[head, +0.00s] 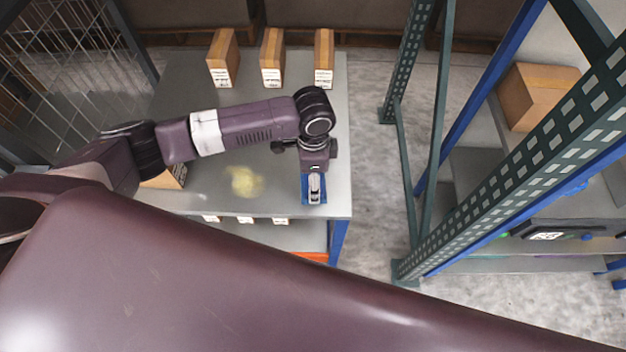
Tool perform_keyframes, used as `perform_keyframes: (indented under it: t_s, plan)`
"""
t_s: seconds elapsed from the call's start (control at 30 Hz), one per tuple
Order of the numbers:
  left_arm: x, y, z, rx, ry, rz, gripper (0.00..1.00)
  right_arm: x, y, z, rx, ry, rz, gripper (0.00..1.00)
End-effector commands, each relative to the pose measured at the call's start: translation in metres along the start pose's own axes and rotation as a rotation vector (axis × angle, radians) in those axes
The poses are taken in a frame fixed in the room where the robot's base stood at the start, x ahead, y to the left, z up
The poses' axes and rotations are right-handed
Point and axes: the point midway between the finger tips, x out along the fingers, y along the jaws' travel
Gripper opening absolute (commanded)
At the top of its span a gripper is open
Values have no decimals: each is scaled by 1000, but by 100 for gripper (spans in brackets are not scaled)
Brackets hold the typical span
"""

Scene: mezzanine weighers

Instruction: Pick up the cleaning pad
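The blue cleaning pad (306,194) lies near the front right corner of the grey table, with a pale grey piece at its middle that looks like a handle. My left arm reaches in from the left across the table. My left gripper (314,178) points down directly over the pad and hides its back part. Its fingers are too small and covered to show whether they are open or shut, or whether they touch the pad. My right gripper is not in view.
A yellowish smear (245,181) marks the grey tabletop (215,195). Several cardboard boxes stand on it, three along the back (272,58). Small labelled items show below the front edge. A green and blue rack (480,185) stands right, across a bare floor gap.

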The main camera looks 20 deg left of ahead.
Motion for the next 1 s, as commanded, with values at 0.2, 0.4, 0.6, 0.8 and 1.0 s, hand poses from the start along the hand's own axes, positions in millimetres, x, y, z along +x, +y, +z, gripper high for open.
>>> perform_keyframes:
  t_s: [0.2, 0.4, 0.6, 0.8, 1.0]
  plan:
    - [-28, -1, 0, 1, 3, -4, 36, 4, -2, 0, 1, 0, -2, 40]
    - [-82, -2, -1, 2, 5, -6, 36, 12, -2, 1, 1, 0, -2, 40]
    - [-139, -1, -1, 1, 4, -6, 36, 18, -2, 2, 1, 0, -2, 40]
    - [-178, -1, -1, 1, 3, -3, 36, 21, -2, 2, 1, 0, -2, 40]
    - [-194, 0, 0, 0, 1, 0, 36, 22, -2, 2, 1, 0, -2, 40]
